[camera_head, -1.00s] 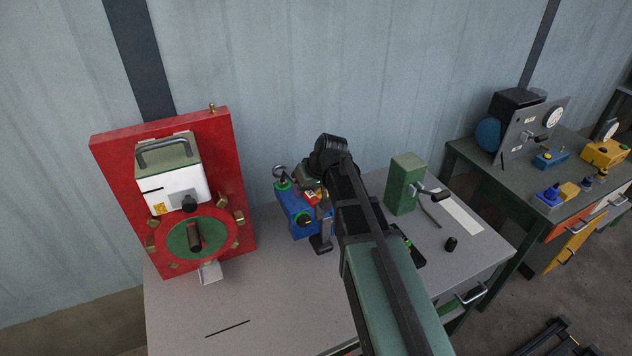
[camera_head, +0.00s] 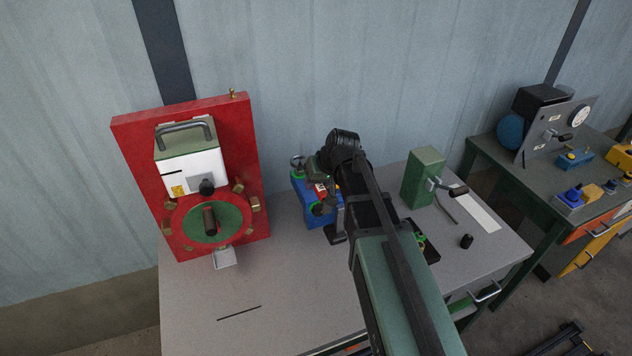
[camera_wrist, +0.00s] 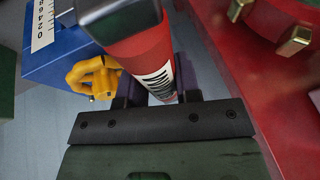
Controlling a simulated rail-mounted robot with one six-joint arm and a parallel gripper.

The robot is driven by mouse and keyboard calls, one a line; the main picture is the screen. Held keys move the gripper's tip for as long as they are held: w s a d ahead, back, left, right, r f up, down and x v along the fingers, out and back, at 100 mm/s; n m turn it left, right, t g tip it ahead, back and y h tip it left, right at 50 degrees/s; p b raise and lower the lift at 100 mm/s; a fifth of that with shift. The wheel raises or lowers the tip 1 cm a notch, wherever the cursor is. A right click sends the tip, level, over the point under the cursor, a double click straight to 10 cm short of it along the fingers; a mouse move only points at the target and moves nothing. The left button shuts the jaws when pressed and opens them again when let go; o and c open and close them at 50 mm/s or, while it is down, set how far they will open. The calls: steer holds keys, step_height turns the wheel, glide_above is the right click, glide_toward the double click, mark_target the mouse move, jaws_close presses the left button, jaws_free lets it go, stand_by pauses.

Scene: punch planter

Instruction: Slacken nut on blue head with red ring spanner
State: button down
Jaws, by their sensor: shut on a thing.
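In the wrist view, my gripper (camera_wrist: 158,90) is shut on a thick red bar with a black-and-white label, which I take to be the red ring spanner (camera_wrist: 138,52). Its dark grey upper end runs out of the top of the picture. The blue head (camera_wrist: 55,65) is at the upper left, with a white number scale and a yellow lobed knob (camera_wrist: 92,72) beside the red bar. In the head view, the blue head (camera_head: 299,190) stands on the bench, partly hidden by my arm. I cannot make out the nut or whether the spanner touches it.
A red panel (camera_head: 132,150) with a green-and-red disc and brass blocks stands left of the blue head; its red side (camera_wrist: 235,65) is close in the wrist view. A green box with a crank (camera_head: 420,178) stands right. The front left of the bench (camera_head: 280,285) is mostly clear.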

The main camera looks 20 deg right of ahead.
steer(key=shift+f+b, duration=1.95)
steer(key=shift+f, duration=0.1)
steer(key=shift+a, duration=0.1)
steer(key=shift+a, duration=0.2)
step_height(320, 180, up, 3)
steer(key=p, duration=0.3)
steer(key=shift+r, duration=0.2)
steer(key=shift+f, duration=0.1)
steer(key=shift+d, duration=0.3)
